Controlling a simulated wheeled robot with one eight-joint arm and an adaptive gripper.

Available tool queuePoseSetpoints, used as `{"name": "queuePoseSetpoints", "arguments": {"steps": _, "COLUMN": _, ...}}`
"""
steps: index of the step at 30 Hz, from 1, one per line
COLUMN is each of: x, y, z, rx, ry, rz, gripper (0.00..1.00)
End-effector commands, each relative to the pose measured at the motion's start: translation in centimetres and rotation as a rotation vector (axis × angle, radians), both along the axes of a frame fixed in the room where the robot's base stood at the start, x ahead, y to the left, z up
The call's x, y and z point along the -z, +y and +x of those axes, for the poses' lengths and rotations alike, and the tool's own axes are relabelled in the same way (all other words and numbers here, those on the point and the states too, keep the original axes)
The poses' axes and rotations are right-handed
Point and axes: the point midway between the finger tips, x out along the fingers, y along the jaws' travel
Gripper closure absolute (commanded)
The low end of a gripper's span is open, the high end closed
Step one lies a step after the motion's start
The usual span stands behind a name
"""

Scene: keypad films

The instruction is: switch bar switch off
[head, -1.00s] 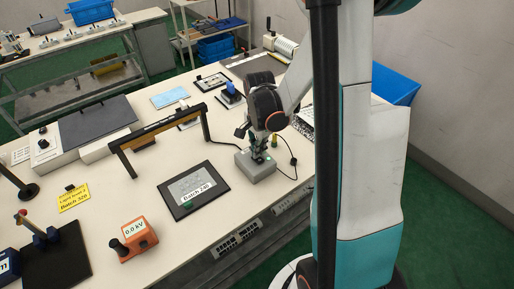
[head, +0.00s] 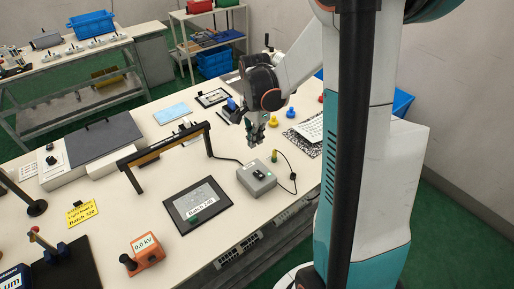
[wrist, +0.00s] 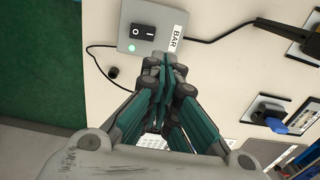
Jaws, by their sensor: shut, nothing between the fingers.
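The bar switch is a grey box (head: 256,178) near the table's front right edge. In the wrist view, the box (wrist: 172,18) carries a black rocker (wrist: 142,35) marked O and I, a "BAR" label and a small green light (wrist: 131,47), which looks lit. I cannot tell which side of the rocker is pressed down. My gripper (head: 254,143) is shut and empty, above and behind the box, apart from it. In the wrist view, my gripper's fingertips (wrist: 165,74) are beside the box, below the label.
A dark arch-shaped bar (head: 165,145) stands left of the box. A framed "Batch 240" panel (head: 172,208) lies nearer. A black cable (head: 293,178) runs beside the box. An orange meter (head: 148,250) is at front left. Yellow knobs (head: 274,121) stand behind my gripper.

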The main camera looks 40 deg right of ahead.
Motion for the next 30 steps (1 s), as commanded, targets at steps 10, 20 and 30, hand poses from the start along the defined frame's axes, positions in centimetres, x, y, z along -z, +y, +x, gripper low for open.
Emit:
{"name": "queuePoseSetpoints", "arguments": {"steps": 10, "x": -2.6, "y": 0.0, "z": 0.5, "rx": 0.000, "ry": 0.000, "rz": 0.000, "gripper": 1.00}}
{"name": "queuePoseSetpoints", "arguments": {"steps": 20, "x": -2.6, "y": 0.0, "z": 0.6, "rx": 0.000, "ry": 0.000, "rz": 0.000, "gripper": 1.00}}
{"name": "queuePoseSetpoints", "arguments": {"steps": 30, "x": -3.9, "y": 1.0, "z": 0.8, "rx": -0.076, "ry": -0.035, "rz": -0.021, "gripper": 1.00}}
